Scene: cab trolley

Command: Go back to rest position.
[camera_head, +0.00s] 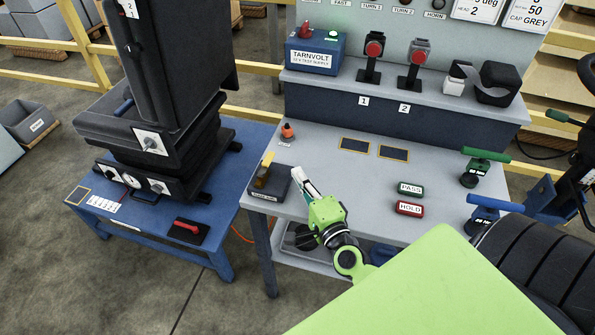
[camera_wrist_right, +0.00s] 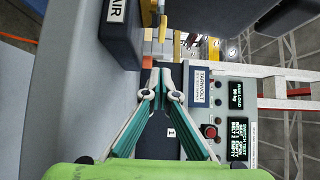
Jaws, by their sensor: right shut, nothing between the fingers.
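My right gripper (camera_head: 298,172) is over the front left part of the grey bench (camera_head: 330,150). Its fingers point up and away toward the back of the bench. In the right wrist view the two fingers (camera_wrist_right: 160,76) meet at their tips with nothing between them. Just left of the gripper in the head view is a dark block (camera_head: 277,184) with a yellow-handled piece (camera_head: 265,168) on it. In the wrist view a dark block with a label ending in "AIR" (camera_wrist_right: 122,30) is close by at the upper left. My left gripper is not in view.
A blue table (camera_head: 210,205) with a black seat (camera_head: 150,130) stands at the left. A blue TARNVOLT box (camera_head: 317,55) and two red-topped switches (camera_head: 374,48) are on the rear shelf. PASS (camera_head: 411,188) and HOLD (camera_head: 408,208) blocks lie right of the gripper. The bench's middle is clear.

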